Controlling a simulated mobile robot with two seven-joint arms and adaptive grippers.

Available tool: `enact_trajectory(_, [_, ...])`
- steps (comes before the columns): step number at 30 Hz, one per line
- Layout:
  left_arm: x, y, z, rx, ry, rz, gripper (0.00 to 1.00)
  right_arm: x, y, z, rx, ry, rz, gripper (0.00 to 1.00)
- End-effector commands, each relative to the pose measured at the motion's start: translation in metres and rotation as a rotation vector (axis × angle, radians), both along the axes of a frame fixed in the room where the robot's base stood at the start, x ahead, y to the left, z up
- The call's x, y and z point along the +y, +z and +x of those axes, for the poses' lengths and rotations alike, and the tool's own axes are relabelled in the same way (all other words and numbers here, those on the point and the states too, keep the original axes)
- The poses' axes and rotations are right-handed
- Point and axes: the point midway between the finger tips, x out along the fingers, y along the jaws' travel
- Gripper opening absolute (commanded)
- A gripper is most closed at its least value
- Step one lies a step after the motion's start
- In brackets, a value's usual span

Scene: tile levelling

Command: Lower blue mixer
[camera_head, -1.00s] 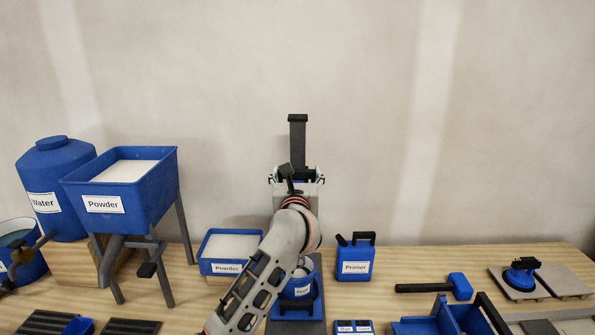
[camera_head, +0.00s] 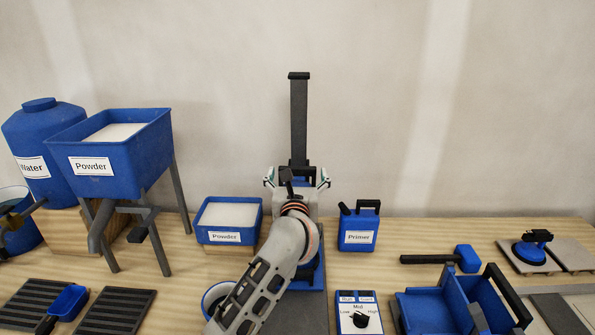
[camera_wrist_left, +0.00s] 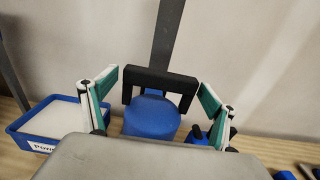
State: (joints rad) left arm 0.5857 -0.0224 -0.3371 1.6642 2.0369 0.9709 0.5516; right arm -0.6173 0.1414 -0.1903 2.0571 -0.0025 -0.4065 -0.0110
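The blue mixer (camera_wrist_left: 152,115) shows in the left wrist view as a rounded blue body under a black bar handle (camera_wrist_left: 160,78). Its dark upright post (camera_head: 299,125) rises against the wall in the head view, where my arm hides most of the mixer. My left gripper (camera_head: 297,180) is in front of the post. In the left wrist view the fingers of my left gripper (camera_wrist_left: 160,84) are apart, one at each end of the handle, with no clear grip on it. My right gripper is in neither view.
A control box (camera_head: 359,313) with a knob stands right of my arm. A primer can (camera_head: 358,228), powder tub (camera_head: 229,222) and hammer (camera_head: 440,259) are near. A blue-rimmed bucket (camera_head: 211,298) shows left of my forearm. The raised powder hopper (camera_head: 110,160) is at the left.

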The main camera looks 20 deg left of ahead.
Motion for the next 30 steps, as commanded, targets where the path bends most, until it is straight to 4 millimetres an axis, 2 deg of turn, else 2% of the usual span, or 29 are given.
enact_trajectory(11, [-0.001,0.006,-0.005,-0.009,-0.001,0.001,0.86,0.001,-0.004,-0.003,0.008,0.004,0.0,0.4])
enact_trajectory(14, [-0.005,0.005,-0.016,-0.009,0.0,0.001,0.86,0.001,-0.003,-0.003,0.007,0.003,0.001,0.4])
enact_trajectory(24, [-0.024,0.005,-0.081,-0.009,-0.001,-0.001,0.86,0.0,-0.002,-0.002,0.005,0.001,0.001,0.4])
enact_trajectory(30, [-0.031,0.005,-0.107,-0.007,-0.001,0.001,0.86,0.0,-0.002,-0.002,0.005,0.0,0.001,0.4])
